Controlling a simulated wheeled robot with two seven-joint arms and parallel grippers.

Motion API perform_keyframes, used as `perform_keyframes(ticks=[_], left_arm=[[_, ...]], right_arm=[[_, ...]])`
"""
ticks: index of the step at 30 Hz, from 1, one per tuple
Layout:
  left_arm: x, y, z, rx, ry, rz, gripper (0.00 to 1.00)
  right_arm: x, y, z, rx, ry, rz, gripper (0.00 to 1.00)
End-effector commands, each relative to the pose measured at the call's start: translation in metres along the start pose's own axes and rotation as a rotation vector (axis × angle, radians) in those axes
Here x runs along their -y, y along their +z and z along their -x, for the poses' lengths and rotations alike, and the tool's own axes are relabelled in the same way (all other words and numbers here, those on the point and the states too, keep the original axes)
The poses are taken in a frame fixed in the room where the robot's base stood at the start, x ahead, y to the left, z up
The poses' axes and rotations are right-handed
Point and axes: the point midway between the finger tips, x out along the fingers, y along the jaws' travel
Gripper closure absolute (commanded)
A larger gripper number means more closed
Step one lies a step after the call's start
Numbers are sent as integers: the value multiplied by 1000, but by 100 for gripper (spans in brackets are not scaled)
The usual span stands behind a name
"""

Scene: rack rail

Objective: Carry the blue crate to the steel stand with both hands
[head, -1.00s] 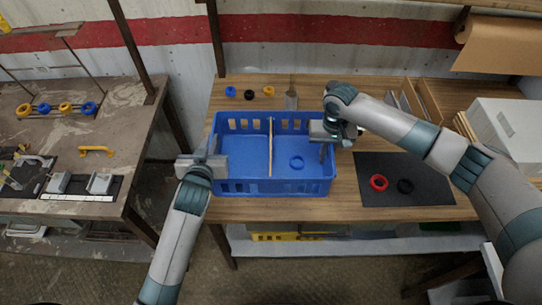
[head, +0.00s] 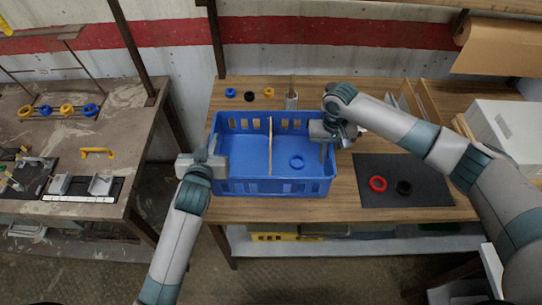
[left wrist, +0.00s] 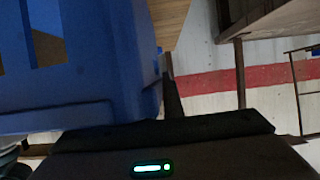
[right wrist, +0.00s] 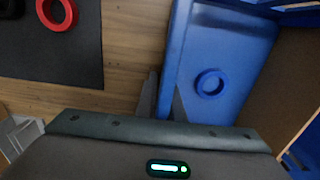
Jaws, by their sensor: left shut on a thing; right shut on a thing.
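The blue crate (head: 240,186) is at the front left of the wooden table, upright; I cannot tell whether its base touches the top. It has a thin wooden divider (head: 270,150) and a blue ring (head: 297,161) in its right compartment. My left gripper (head: 216,160) is shut on its left wall; blue crate wall (left wrist: 70,115) fills the left of the left wrist view. My right gripper (head: 326,140) is shut on its right wall. The ring (right wrist: 210,83) also shows in the right wrist view. I cannot pick out a steel stand for certain.
Behind the crate are small blue, black and yellow rings (head: 268,92) and a grey cylinder (head: 291,101). A dark mat (head: 425,180) with red and black rings lies right. A cluttered bench (head: 110,125) stands left, across a floor gap. A white box (head: 508,130) is far right.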

Motion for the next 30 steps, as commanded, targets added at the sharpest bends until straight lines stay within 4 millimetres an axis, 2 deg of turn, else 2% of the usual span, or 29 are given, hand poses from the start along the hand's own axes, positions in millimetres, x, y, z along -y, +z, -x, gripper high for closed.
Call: perform_keyframes(ticks=[1,13,30], left_arm=[[-7,-9,3,-6,13,6,100],[-7,-36,13,-6,13,7,100],[-7,-41,14,-7,13,7,100]], right_arm=[[8,1,8,-1,-10,9,100],[8,2,36,0,-11,9,100],[8,2,40,0,-12,9,100]])
